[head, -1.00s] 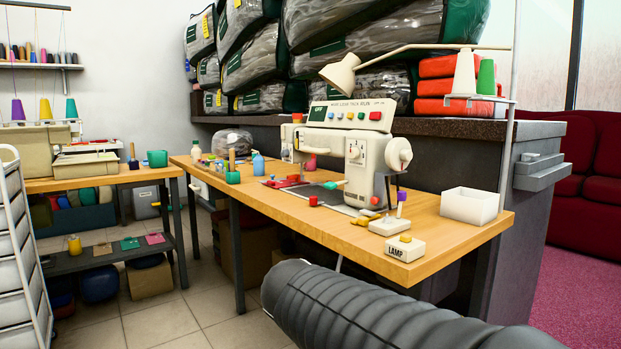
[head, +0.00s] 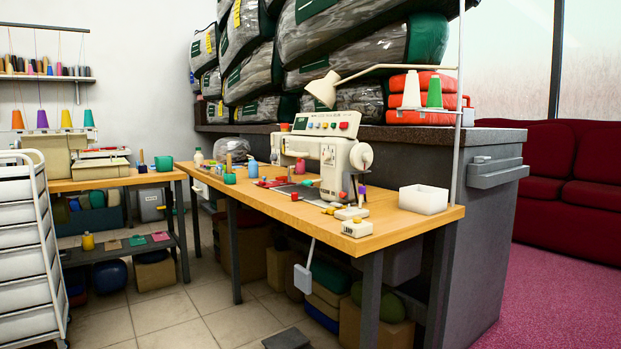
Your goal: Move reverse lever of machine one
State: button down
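A cream sewing machine (head: 328,160) stands on the wooden table (head: 395,231), with a row of coloured buttons on its top panel (head: 327,124) and a handwheel at its right end. A small teal lever-like part (head: 311,182) sticks out low on its front. I cannot tell for sure whether this is the reverse lever. A purple-topped lever (head: 362,192) stands on a small white base just right of the machine. My gripper is not in view.
A white box (head: 423,199) and a lamp switch block (head: 356,229) sit near the table's right end. A white rack (head: 28,250) stands at left. A grey box-like part (head: 303,278) hangs below the table's front edge. Tiled floor shows in front.

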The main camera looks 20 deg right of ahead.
aim_at(307, 182)
jog(key=u, duration=0.1)
jog(key=i, duration=1.1)
jog(key=z, duration=0.3)
